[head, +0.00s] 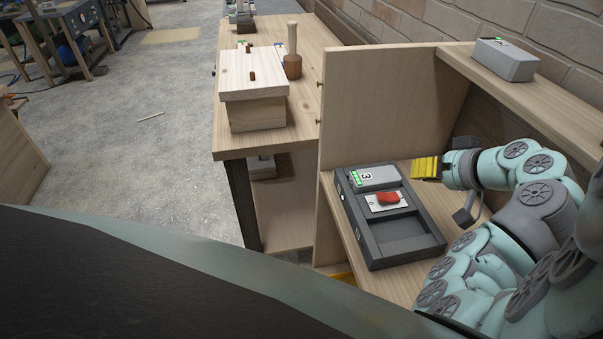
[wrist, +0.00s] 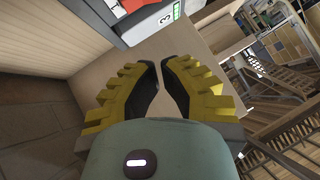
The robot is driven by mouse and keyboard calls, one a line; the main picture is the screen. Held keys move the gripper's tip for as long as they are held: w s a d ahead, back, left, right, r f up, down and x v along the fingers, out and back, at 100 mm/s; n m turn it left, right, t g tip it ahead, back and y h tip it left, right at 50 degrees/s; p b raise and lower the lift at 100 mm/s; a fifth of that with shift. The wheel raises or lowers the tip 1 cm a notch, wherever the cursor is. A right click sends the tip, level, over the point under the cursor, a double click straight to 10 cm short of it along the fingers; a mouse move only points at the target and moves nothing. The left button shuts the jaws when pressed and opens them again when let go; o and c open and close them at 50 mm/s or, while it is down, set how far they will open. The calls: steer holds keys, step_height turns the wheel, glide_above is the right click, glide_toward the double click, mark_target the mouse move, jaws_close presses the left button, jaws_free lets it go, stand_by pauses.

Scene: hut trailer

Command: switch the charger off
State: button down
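The charger (head: 365,244) is a dark grey tray-like unit lying on a wooden shelf in the head view. A grey battery (head: 375,178) with a green label and the number 3 sits in its far bay. A red rocker switch (head: 388,198) is on a pale plate in its middle, and the near bay is empty. My gripper (head: 425,168), with yellow fingers, is right of the charger's far end, apart from the switch. In the wrist view, the fingertips (wrist: 161,62) nearly meet with nothing between them. The switch (wrist: 131,4) shows partly at the top edge there.
A wooden side panel (head: 380,100) stands left of and behind the charger. An upper shelf (head: 540,97) at right holds another grey battery (head: 505,59). A workbench (head: 222,137) with a wooden box (head: 253,87) and mallet (head: 292,60) is beyond the panel. The floor (head: 130,130) at left is mostly open.

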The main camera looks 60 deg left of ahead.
steer(key=p, duration=0.3)
glide_above(387, 195)
steer(key=f, duration=0.4)
steer(key=shift+w+d+f, duration=0.2)
steer(key=shift+w+f, duration=0.1)
steer(key=shift+f, duration=0.05)
steer(key=shift+s+a+f+p, duration=0.1)
steer(key=shift+s+f+p, duration=0.1)
steer(key=shift+f, duration=0.3)
steer(key=shift+s+a+f+p, duration=0.1)
steer(key=shift+s+f, duration=0.1)
steer(key=shift+f, duration=0.25)
steer(key=shift+s+a+f, duration=0.1)
steer(key=shift+s+f, duration=0.15)
steer(key=shift+f, duration=0.65)
steer(key=shift+f, duration=0.1)
